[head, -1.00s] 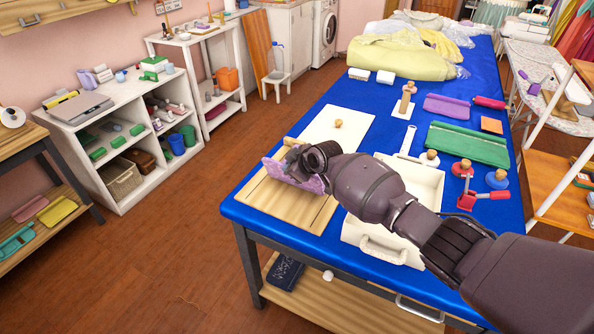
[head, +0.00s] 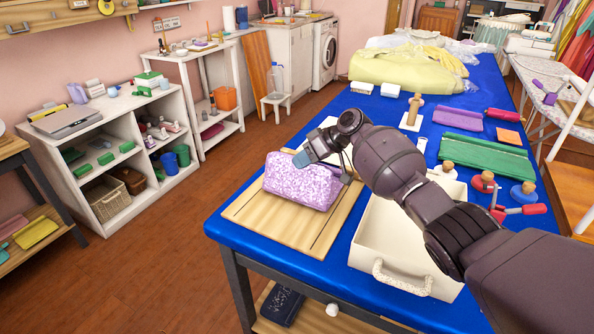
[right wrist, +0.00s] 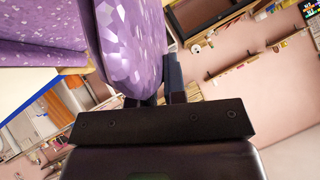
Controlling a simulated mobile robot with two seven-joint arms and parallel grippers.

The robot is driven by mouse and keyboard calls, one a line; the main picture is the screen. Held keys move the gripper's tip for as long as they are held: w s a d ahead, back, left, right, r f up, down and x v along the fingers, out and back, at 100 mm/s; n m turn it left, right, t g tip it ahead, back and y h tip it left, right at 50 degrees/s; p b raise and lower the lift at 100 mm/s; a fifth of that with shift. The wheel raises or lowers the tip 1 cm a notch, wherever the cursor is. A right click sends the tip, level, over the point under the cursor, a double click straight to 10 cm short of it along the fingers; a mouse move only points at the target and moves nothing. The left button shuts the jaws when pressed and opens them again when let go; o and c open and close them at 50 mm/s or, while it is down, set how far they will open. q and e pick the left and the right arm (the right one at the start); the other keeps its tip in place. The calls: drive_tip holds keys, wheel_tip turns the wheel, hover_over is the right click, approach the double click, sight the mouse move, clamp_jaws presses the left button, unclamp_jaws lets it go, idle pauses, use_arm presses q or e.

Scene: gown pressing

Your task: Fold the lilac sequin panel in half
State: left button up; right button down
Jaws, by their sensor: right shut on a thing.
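The lilac sequin panel (head: 298,186) is over the wooden board (head: 268,219) at the near left of the blue table. Its near side shows as a broad sparkling face, bent upward. My right gripper (head: 306,160) is at the panel's upper edge and shut on it. In the right wrist view the panel (right wrist: 130,45) runs between the fingers, and a second lilac part lies at the left of that view. Whether the panel's far part lies flat is hidden behind the raised part and my arm. My left gripper is not in view.
A cream tray with a rope handle (head: 400,245) stands right of the board. Behind it are a green panel (head: 486,157), red and blue knobbed tools, and a wooden-handled stand (head: 412,112). Yellow cloth (head: 408,68) is heaped at the far end.

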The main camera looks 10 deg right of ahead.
drive_tip(key=shift+w+d+f+m+g+y+b, duration=0.6)
drive_tip(key=shift+w+f+b, duration=0.25)
drive_tip(key=shift+b, duration=0.35)
drive_tip(key=shift+w+d+r+b, duration=0.15)
drive_tip(key=shift+b, duration=0.15)
drive_tip(key=shift+r, duration=0.1)
drive_tip(key=c, duration=1.2)
unclamp_jaws()
drive_tip(key=shift+o, duration=0.2)
drive_tip(key=w+p+v, duration=0.1)
drive_tip(key=v, duration=0.9)
drive_tip(key=shift+s+d+r, duration=0.15)
drive_tip(key=shift+s+d, duration=0.2)
drive_tip(key=shift+s, duration=0.05)
